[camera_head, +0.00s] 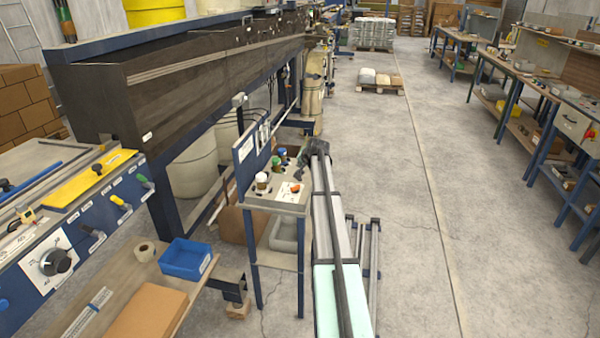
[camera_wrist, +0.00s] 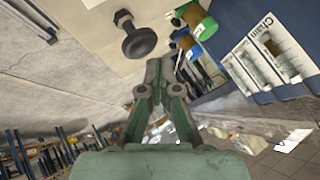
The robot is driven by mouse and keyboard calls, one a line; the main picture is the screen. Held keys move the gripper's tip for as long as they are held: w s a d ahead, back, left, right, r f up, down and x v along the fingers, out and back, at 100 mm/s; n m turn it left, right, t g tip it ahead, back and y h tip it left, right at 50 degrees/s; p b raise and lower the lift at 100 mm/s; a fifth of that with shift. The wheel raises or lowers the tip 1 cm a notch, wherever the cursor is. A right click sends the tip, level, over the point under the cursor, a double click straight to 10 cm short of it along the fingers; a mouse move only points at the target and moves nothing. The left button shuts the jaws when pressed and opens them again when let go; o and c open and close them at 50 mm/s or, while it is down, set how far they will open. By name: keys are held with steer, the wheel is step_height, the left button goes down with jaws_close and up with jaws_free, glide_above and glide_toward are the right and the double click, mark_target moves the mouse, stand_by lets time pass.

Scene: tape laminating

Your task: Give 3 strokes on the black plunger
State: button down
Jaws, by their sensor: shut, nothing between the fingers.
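The black plunger (camera_wrist: 140,40), a round black knob on a short stem with a dark nut-like end, stands on a pale panel (camera_wrist: 85,40) in the wrist view, up and left of my fingertips. My gripper (camera_wrist: 160,68) is shut and empty. Its tips appear apart from the plunger, though the height between them is hard to judge.
A green-capped control (camera_wrist: 204,26) and a blue-capped control (camera_wrist: 184,42) sit right of the plunger. A blue upright panel with a "Chain" label (camera_wrist: 265,45) borders them. The head view shows an orange switch (camera_head: 295,188) on the stand and open floor (camera_head: 390,190) to the right.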

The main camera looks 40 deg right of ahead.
steer(key=shift+f, duration=0.1)
steer(key=shift+f+b, duration=0.3)
steer(key=shift+b, duration=0.05)
steer(key=shift+f+b, duration=0.8)
steer(key=shift+f, duration=0.6)
stand_by(1.5)
steer(key=shift+r, duration=0.15)
steer(key=shift+r+p, duration=0.5)
steer(key=shift+r, duration=1.15)
steer(key=shift+r, duration=0.1)
steer(key=shift+r+p, duration=0.85)
steer(key=shift+r, duration=1.55)
